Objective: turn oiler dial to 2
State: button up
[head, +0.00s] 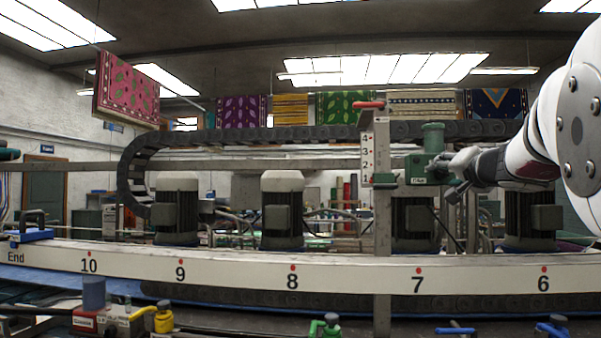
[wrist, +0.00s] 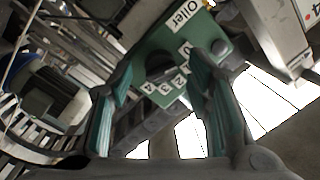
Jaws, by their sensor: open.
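The green oiler box (head: 432,140) is mounted beside the upright post in the head view. In the wrist view the oiler box (wrist: 205,30) carries an "Oiler" label and small number tags, with 2, 3 and 4 readable. Its dark round dial (wrist: 159,66) sits between my fingers; which number it points to is too unclear to tell. My gripper (head: 447,172) is at the oiler's right side in the head view. In the wrist view my gripper (wrist: 161,72) is open, one finger on each side of the dial. I cannot tell whether either finger touches it.
An upright post (head: 382,220) with a numbered scale and red handle stands just left of the oiler. A long numbered white rail (head: 230,272) crosses in front. Several grey motors (head: 283,215) stand behind it. A yellow-handled valve (head: 163,318) is at front left.

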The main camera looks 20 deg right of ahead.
jog(key=shift+w+d, duration=0.15)
jog(key=shift+w, duration=0.2)
jog(key=shift+c, duration=0.2)
grip_shut()
